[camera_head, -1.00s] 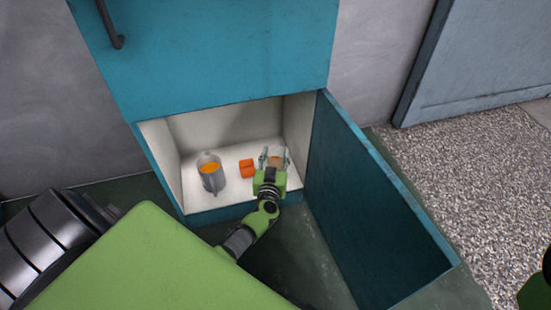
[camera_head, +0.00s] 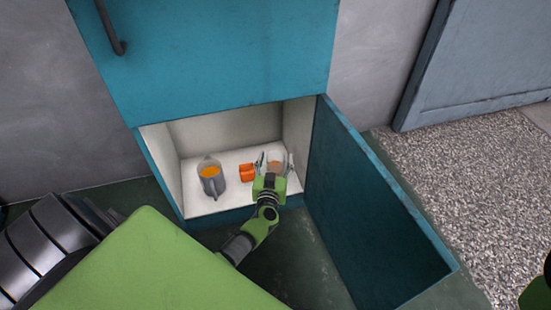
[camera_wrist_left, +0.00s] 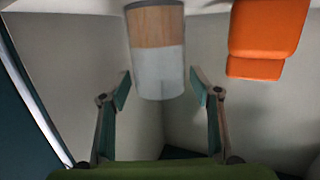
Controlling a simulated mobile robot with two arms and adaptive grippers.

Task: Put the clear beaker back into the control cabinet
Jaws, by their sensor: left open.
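The clear beaker (camera_head: 276,163) with orange-brown contents stands on the white floor of the open compartment in the teal control cabinet (camera_head: 215,60), near its right wall. My left gripper (camera_head: 275,167) reaches into the compartment with its fingers spread either side of the beaker. In the left wrist view, the beaker (camera_wrist_left: 157,55) appears between and just beyond the open fingertips (camera_wrist_left: 160,88), with a gap on both sides. No finger visibly touches it. My right gripper is not visible.
An orange block-like object (camera_head: 247,173) sits just left of the beaker and also shows in the wrist view (camera_wrist_left: 268,35). The cabinet door (camera_head: 370,215) hangs open to the right.

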